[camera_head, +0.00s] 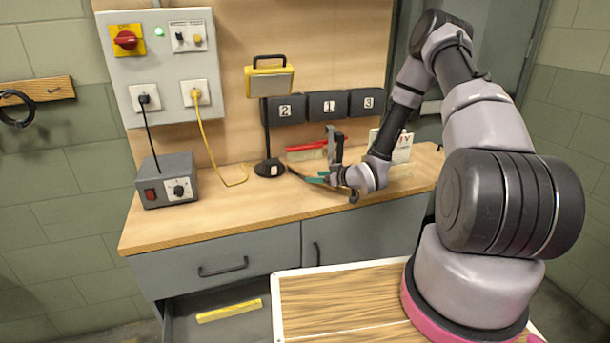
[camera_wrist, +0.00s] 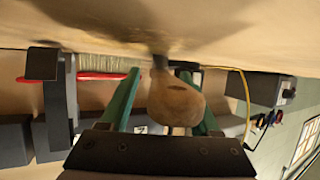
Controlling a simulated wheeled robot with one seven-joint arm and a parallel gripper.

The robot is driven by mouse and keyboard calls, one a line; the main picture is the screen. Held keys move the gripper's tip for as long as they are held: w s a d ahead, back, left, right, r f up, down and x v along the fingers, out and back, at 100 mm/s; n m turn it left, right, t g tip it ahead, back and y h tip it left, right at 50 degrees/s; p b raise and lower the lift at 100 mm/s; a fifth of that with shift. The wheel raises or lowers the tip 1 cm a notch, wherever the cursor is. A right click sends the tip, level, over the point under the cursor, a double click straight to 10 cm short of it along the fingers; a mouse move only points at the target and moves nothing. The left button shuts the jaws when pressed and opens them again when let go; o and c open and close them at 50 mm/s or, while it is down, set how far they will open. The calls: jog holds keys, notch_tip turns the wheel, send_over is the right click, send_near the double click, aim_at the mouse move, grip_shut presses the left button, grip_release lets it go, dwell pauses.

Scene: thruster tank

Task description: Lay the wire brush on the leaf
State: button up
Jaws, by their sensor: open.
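What appears to be the wire brush, a red-backed tool with pale bristles (camera_head: 306,154), lies at the back of the workbench. It also shows in the wrist view (camera_wrist: 114,70), left of my gripper. My gripper (camera_head: 323,178) is low over the bench, in front of this brush and apart from it. In the wrist view its green fingers (camera_wrist: 160,75) are open, with a rounded wooden knob (camera_wrist: 176,102) between or in front of them. I cannot tell whether they touch it. I cannot make out which surface is the leaf.
The workbench (camera_head: 225,215) has bare room at front left. A yellow-topped lamp (camera_head: 269,82) stands left of my gripper, with a grey power box (camera_head: 165,182) farther left. Numbered bins (camera_head: 328,106) hang behind. An open drawer (camera_head: 185,322) holds a yellow bar (camera_head: 229,311).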

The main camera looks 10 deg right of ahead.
grip_shut()
